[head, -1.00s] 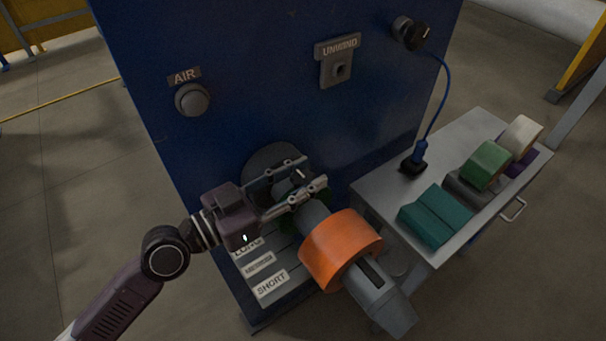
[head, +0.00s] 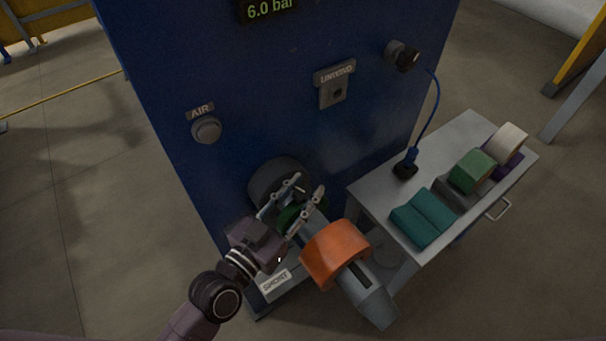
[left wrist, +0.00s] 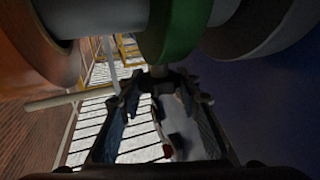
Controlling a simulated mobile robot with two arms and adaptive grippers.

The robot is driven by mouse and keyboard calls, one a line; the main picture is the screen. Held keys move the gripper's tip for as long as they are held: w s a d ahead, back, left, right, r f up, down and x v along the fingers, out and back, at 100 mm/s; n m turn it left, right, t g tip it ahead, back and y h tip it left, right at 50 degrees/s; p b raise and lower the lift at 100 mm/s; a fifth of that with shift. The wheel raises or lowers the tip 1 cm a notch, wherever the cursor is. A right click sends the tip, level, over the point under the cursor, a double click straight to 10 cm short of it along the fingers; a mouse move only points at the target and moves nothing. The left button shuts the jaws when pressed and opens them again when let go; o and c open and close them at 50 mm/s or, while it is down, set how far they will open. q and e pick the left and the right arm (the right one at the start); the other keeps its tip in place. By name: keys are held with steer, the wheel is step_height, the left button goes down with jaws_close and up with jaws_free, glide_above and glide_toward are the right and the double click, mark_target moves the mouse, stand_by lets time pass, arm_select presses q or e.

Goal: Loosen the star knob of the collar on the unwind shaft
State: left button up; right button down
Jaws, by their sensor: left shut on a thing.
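The green collar (head: 290,216) sits on the grey unwind shaft (head: 367,300), between the round dark flange (head: 268,182) at the blue panel and an orange roll (head: 334,254). In the left wrist view the green collar (left wrist: 178,28) hangs over the fingers. My left gripper (head: 309,186) lies across the collar in the head view. It is shut on a small dark part just under the collar's rim, seen between its fingertips (left wrist: 163,84); this looks like the star knob, but its shape is mostly hidden. My right gripper is not in view.
The panel has an AIR button (head: 206,130) and an UNWIND switch (head: 333,93). The floor at left is clear.

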arm_select(q)
steer(key=n+y+p, duration=0.1)
steer(key=n+t+y+p, duration=0.1)
steer(key=shift+r+y, duration=0.25)
steer(key=shift+y, duration=0.05)
steer(key=shift+f+n+t+y+p, duration=0.15)
steer(key=shift+n+t+y+p, duration=0.6)
steer(key=shift+y, duration=0.35)
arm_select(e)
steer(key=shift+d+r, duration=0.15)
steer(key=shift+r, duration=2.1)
arm_select(q)
steer(key=shift+y, duration=0.3)
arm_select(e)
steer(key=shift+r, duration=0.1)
arm_select(q)
steer(key=o, duration=1.2)
steer(key=shift+f, duration=0.1)
steer(key=v, duration=1.2)
